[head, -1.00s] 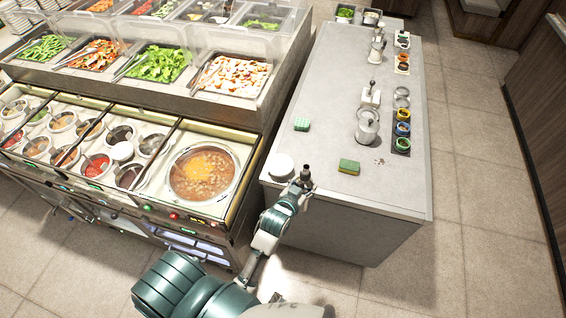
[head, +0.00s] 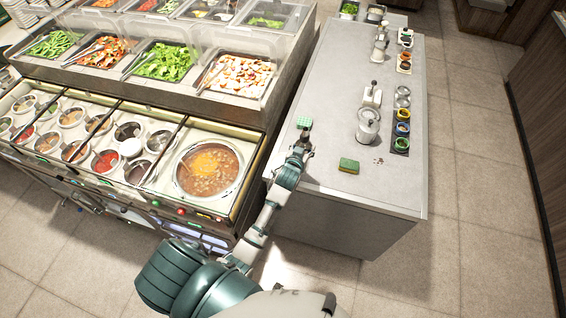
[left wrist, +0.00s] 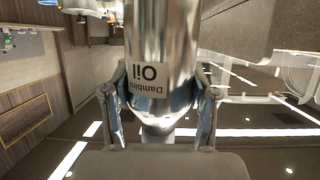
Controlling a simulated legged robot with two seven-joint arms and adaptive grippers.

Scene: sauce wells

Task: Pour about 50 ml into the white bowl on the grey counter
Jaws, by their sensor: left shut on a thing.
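My left gripper (head: 301,140) is over the near left part of the grey counter (head: 335,100). In the left wrist view, the left gripper (left wrist: 160,98) is shut on a shiny metal oil bottle (left wrist: 160,45), with one finger on each side. Its pale label reads "Oil". In the head view the bottle is too small and dark to tell apart from the gripper, so its tilt is unclear. I cannot make out the white bowl on the grey counter now; my left arm covers the near left corner where a white round dish showed earlier. My right gripper is not in view.
A green checkered block (head: 304,121) lies just beyond the gripper. A green-and-yellow sponge (head: 349,166) lies to its right.

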